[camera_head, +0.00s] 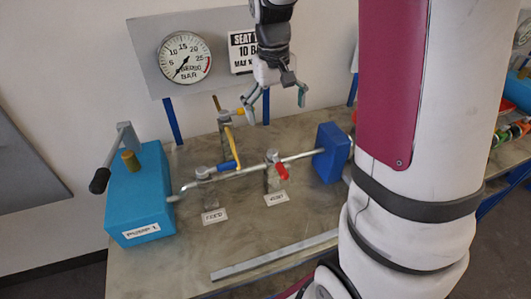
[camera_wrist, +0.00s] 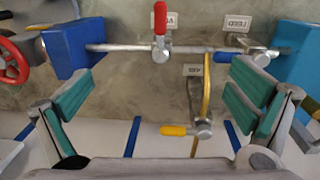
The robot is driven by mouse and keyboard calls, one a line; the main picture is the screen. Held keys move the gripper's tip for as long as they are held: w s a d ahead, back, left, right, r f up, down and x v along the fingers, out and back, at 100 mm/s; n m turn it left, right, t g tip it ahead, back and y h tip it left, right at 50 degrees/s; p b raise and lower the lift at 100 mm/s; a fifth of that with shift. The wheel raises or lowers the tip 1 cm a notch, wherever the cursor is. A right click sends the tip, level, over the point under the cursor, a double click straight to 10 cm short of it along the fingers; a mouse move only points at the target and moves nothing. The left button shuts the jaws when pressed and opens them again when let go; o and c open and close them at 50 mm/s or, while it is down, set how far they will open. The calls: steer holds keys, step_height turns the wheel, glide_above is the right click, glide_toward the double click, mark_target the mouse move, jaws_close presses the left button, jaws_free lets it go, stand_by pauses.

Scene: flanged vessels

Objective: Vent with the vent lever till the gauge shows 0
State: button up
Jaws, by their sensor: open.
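The round gauge (camera_head: 186,57) on the back board has its needle pointing to the lower left, near the low end; the exact reading is unclear. A red lever (camera_head: 281,171) sits on the pipe's right valve; it also shows in the wrist view (camera_wrist: 160,18). A blue lever (camera_head: 229,165) sits on the left valve, labelled FEED. A yellow lever (camera_head: 240,111) is on the rear valve and also shows in the wrist view (camera_wrist: 174,131). My gripper (camera_head: 276,105) is open and empty above the rear of the bench, apart from all levers.
A blue pump (camera_head: 140,205) with a black-gripped handle stands left. A blue block (camera_head: 331,152) is at the pipe's right end. A gold pipe (camera_wrist: 207,85) joins the rear valve to the main pipe (camera_wrist: 120,47). A rail (camera_head: 270,258) lies along the bench front.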

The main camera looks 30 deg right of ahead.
steer(key=f+b, duration=0.1)
steer(key=f, duration=0.2)
steer(key=f+b, duration=0.1)
steer(key=f, duration=0.2)
steer(key=f+b, duration=0.1)
steer(key=f, duration=0.2)
steer(key=shift+d+f, duration=0.1)
steer(key=shift+d, duration=0.2)
step_height(320, 180, up, 10)
steer(key=p, duration=0.3)
steer(key=shift+a, duration=0.35)
